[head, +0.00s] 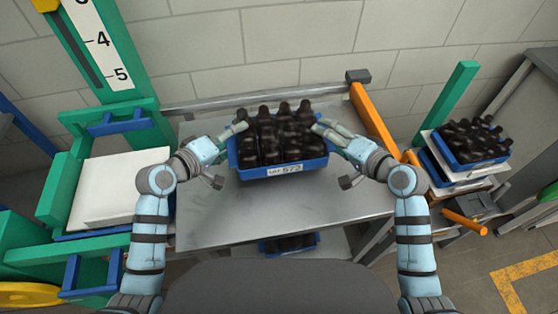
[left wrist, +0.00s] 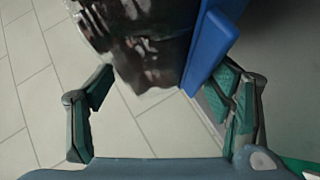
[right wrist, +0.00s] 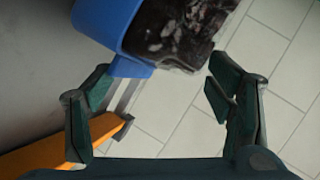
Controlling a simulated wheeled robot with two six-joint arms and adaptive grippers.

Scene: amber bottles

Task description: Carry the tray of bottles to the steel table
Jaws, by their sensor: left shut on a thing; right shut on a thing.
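A blue tray (head: 313,166) with a white front label holds several dark bottles (head: 282,137) standing close together. It is in the middle of the head view, over the grey steel table (head: 215,220). I cannot tell whether its base touches the table. My left gripper (head: 238,129) is shut on the tray's left end, and my right gripper (head: 322,128) is shut on its right end. The tray's blue wall also shows in the left wrist view (left wrist: 211,45) and the right wrist view (right wrist: 106,28). The exact finger contact is hard to see.
Another blue tray of bottles (head: 468,166) sits on a stack at the right. More bottles stand in a tray (head: 290,248) below the table's front edge. A green frame (head: 52,190) with white boards (head: 115,190) is at the left. An orange bar (head: 372,118) stands at the table's right back.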

